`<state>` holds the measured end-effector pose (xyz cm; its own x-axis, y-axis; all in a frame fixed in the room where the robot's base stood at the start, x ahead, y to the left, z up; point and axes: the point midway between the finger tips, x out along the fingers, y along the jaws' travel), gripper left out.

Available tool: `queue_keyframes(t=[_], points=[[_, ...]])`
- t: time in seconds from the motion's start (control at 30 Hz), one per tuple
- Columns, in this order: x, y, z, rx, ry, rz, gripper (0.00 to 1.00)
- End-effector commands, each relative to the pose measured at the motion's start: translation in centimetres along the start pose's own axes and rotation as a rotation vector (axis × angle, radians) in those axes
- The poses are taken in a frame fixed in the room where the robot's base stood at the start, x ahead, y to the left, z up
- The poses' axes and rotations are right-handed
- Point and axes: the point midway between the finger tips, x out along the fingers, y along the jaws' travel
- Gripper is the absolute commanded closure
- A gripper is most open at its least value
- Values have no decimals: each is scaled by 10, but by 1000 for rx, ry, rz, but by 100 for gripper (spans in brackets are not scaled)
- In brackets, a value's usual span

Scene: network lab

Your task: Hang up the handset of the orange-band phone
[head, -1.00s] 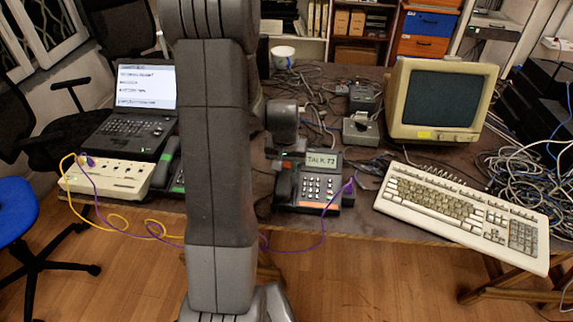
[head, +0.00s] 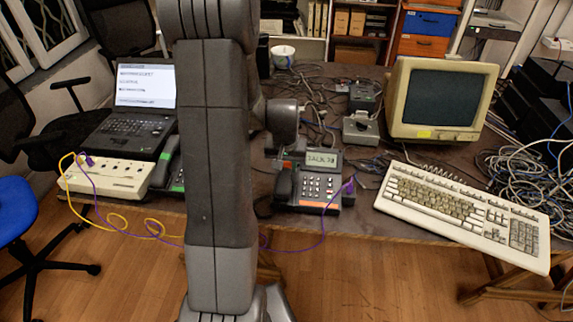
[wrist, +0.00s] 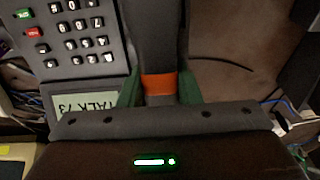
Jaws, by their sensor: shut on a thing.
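The orange-band phone (head: 320,188) stands on the table, with a lit display (head: 322,158) reading TALK and a number. An orange strip (head: 318,205) runs along its front. Its dark handset (head: 284,186) is at the left side of the phone. In the wrist view the handset (wrist: 157,35) lies alongside the keypad (wrist: 75,38), with an orange band (wrist: 159,84) around it. My gripper (wrist: 159,90) is shut on the handset at this band, a green finger on each side. I cannot tell whether the handset touches the cradle, as its underside is hidden.
A second phone with a green strip (head: 177,187) is left, partly behind my arm. A white box (head: 108,178) with yellow and purple cables and a laptop (head: 130,125) are farther left. A keyboard (head: 460,210) and monitor (head: 440,100) are right. A purple cable (head: 335,205) meets the phone's right side.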

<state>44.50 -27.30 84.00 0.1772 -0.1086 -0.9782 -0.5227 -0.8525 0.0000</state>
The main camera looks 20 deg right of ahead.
Motion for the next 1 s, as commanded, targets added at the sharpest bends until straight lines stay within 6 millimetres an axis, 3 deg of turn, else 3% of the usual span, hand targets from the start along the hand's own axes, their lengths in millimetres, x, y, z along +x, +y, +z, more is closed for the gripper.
queue_keyframes(t=[0.83,0.87,1.0], points=[[15,0,0,0,1,0,100],[15,0,0,0,1,0,67],[15,0,0,0,0,0,44]])
